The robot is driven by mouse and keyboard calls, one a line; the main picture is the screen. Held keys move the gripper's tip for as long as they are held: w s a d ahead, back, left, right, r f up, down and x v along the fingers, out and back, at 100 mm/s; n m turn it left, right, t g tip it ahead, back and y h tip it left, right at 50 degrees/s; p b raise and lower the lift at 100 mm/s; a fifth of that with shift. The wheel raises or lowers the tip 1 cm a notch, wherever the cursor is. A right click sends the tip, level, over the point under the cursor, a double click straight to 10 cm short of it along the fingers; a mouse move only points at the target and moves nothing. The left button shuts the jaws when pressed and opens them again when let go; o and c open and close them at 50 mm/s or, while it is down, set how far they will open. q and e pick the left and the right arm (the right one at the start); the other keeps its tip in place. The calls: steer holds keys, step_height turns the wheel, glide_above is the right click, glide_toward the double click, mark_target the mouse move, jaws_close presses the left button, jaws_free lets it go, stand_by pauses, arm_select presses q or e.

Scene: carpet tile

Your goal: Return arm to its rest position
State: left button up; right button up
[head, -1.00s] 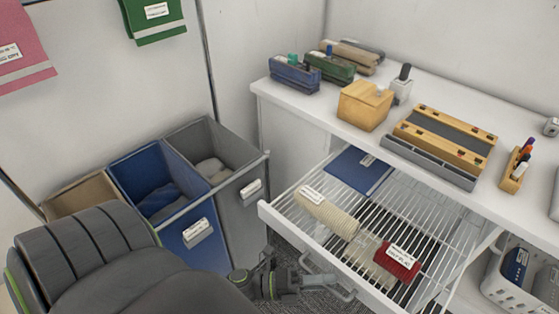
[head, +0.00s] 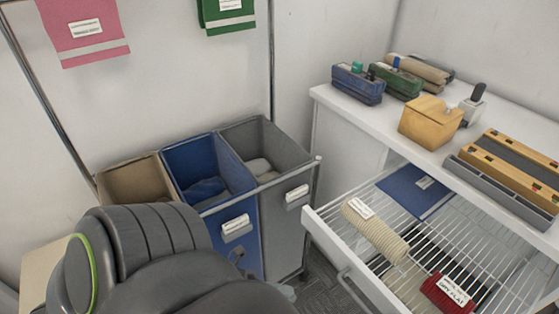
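My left arm (head: 150,245), dark grey with a green ring, fills the lower left of the head view. Only a small part of my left gripper (head: 239,260) seems to show past the arm, in front of the blue bin. Its fingers are mostly hidden, so I cannot tell whether they are open or hold anything. My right gripper is out of view.
Brown (head: 135,183), blue (head: 195,165) and grey (head: 265,145) bins stand behind my arm. A white counter (head: 385,120) carries several items.

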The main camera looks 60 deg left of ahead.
arm_select(q)
steer(key=shift+s+a, duration=0.1)
steer(key=shift+a, duration=0.1)
stand_by(0.5)
steer(key=w+a+f+n+y+p, duration=0.1)
steer(key=a+f+n+y, duration=0.4)
steer(key=f+n+y, duration=0.35)
steer(key=w+a+f+n+y+p, duration=0.2)
steer(key=a+f+n+y, duration=0.3)
steer(key=f+n, duration=0.5)
steer(key=s+f+n+g+y+p, duration=0.1)
steer(key=s+f+n+g+y, duration=0.1)
steer(key=s+f+n+g, duration=0.6)
steer(key=s+d+f+n+g+p, duration=0.1)
steer(key=s+d+f+n+g, duration=0.2)
steer(key=s+d+f, duration=0.4)
steer(key=s+f+g, duration=0.1)
steer(key=s+f, duration=0.2)
steer(key=s, duration=0.1)
steer(key=shift+s+d+f, duration=0.2)
steer(key=shift+d, duration=0.05)
